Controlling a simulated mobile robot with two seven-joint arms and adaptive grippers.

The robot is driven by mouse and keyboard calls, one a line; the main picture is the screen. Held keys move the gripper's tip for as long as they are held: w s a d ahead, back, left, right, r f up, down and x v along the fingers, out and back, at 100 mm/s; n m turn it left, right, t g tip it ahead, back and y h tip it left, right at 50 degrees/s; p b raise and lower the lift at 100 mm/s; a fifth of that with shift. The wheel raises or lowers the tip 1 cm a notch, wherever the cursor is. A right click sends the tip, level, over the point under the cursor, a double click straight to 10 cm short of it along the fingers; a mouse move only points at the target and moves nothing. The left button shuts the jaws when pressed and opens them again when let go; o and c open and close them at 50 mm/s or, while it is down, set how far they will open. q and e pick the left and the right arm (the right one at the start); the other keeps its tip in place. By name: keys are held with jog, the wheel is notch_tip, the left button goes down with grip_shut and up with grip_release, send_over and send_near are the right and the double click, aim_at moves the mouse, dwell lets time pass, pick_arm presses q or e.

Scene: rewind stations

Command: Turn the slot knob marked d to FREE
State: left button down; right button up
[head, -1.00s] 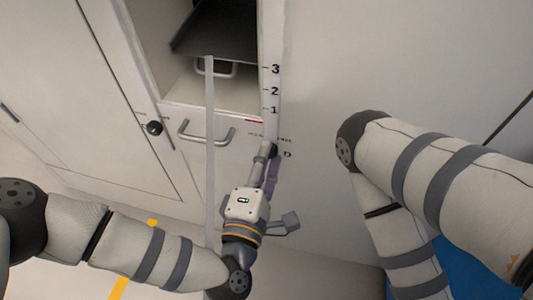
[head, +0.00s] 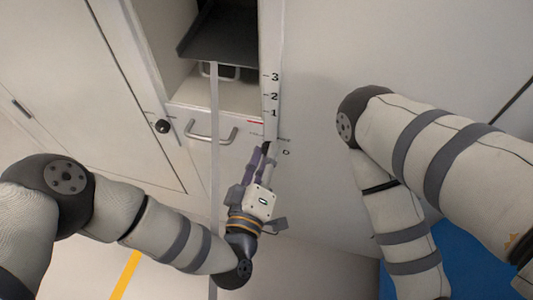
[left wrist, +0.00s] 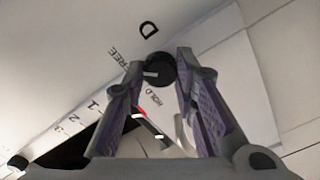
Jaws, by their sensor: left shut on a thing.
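The knob marked D (left wrist: 160,68) is round and black with a light mark, set in a pale panel below the numbered scale. In the left wrist view the mark points left, between the words FREE (left wrist: 127,57) and HOLD (left wrist: 154,97). The letter D (left wrist: 148,30) is beside the knob. My left gripper (head: 265,148) reaches up to the knob, its two fingers (left wrist: 161,66) on either side, shut on it. In the head view the fingers mostly hide the knob. My right arm shows at the right, but its gripper is out of view.
A drawer handle (head: 211,136) and another black knob (head: 162,126) are to the left. A dark tray (head: 220,42) sits in the open bay above, with a pale strip (head: 214,170) hanging down. The wall panel right of the scale is bare.

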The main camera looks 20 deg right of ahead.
pick_arm(q)
jog(key=shift+m, duration=0.5)
jog(key=c, duration=1.3)
grip_release()
jog(key=v, duration=1.2)
